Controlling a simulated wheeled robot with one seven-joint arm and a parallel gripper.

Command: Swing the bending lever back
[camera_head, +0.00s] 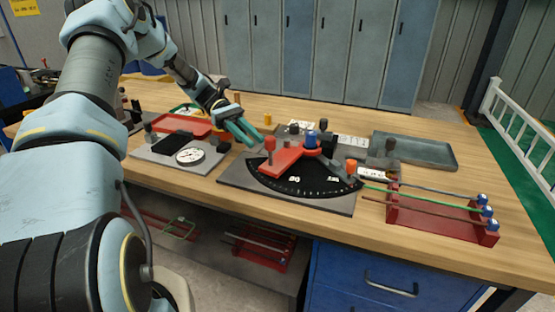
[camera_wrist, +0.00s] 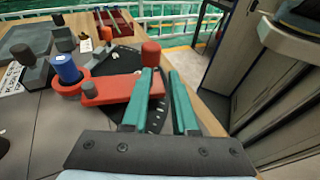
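The bender's red bending lever (camera_head: 288,157) lies over a black fan-shaped scale plate (camera_head: 300,184), reaching left from the blue centre post (camera_head: 311,140). A red upright handle (camera_head: 269,146) stands at its left end. In the wrist view the lever (camera_wrist: 115,98) and its handle (camera_wrist: 151,54) show just left of and beyond the fingers. My gripper (camera_head: 255,137) has two teal fingers and hovers beside the handle, to its upper left. In the wrist view my gripper (camera_wrist: 163,74) has a clear gap between its fingers and nothing in it. Whether a finger touches the handle is unclear.
An orange-topped post (camera_head: 351,167) stands at the plate's right. A red rack (camera_head: 440,218) with rods and blue knobs is farther right. A grey tray (camera_head: 415,149) lies behind. A round dial on a plate (camera_head: 190,156) and a red tray (camera_head: 183,126) lie left.

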